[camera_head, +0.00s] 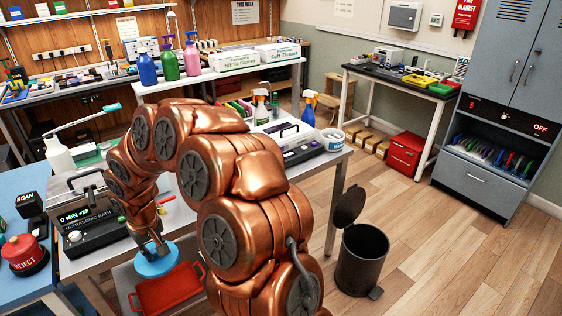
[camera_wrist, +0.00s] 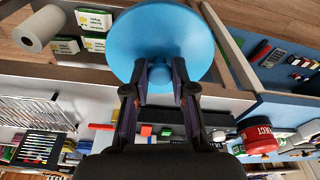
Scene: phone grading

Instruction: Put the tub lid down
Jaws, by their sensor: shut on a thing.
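The tub lid (camera_head: 157,262) is a round blue disc with a small knob in its middle. A small white and blue tub (camera_head: 332,140) stands on the bench, to the right of my arm. I cannot tell whether the lid touches anything below.
An ultrasonic bath (camera_head: 88,237) stands left of the lid, and a red reject button (camera_head: 24,254) sits on the blue table. Spray bottles (camera_head: 309,108) stand on the bench behind my arm. A black bin (camera_head: 362,262) stands on the open floor at right.

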